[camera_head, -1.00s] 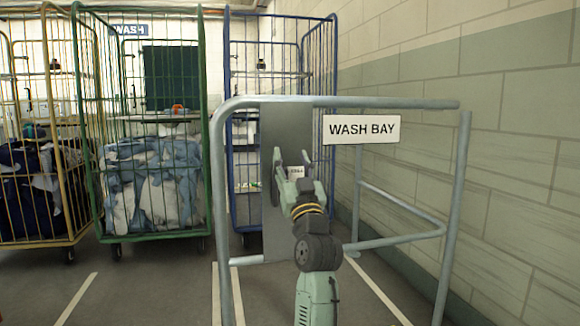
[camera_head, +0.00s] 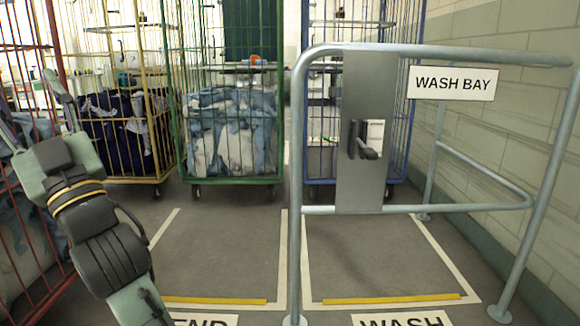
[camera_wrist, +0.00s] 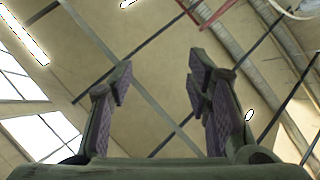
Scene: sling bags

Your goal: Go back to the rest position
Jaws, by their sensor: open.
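My gripper (camera_wrist: 160,68) is open in the wrist view. Its two fingers stand apart with nothing between them, and behind them is only ceiling. In the head view my arm rises at the left edge, bent upward, in front of a red cage trolley (camera_head: 72,84).
A tubular rail (camera_head: 440,50) with a WASH BAY sign (camera_head: 453,84) stands at the right, near the block wall (camera_head: 530,130). Green (camera_head: 233,181), yellow (camera_head: 130,180) and blue (camera_head: 400,100) cage trolleys stand behind. The marked floor (camera_head: 215,245) between is bare.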

